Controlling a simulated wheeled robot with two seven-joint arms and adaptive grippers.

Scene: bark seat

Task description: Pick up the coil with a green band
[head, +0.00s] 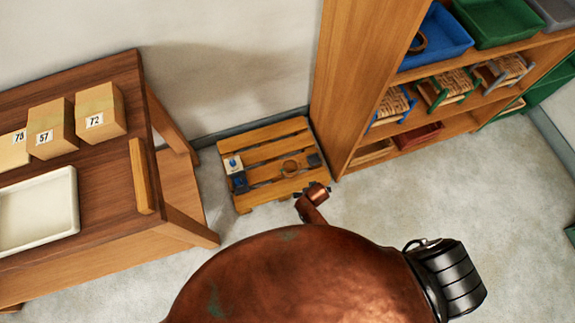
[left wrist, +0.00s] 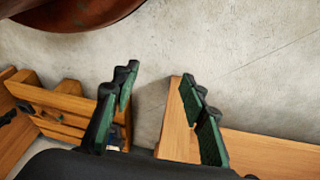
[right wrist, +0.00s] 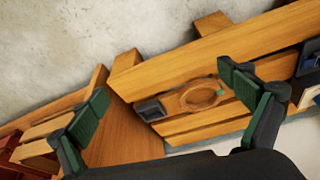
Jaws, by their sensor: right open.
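A brown ring-shaped coil (head: 290,168) lies on a low slatted wooden pallet (head: 262,197) by the wall in the head view. My right gripper (right wrist: 162,82) is open and empty, apart from the coil. My left gripper (left wrist: 160,75) is open and empty, with floor and wooden furniture beyond it.
A dark grey block (head: 314,160) lies beside the coil, and small blue and white items (head: 233,164) sit at the pallet's left. A wooden table (head: 110,85) with numbered boxes stands left. A tall shelf (head: 345,75) with bins and woven stools stands right. The floor (head: 390,195) before the shelf is clear.

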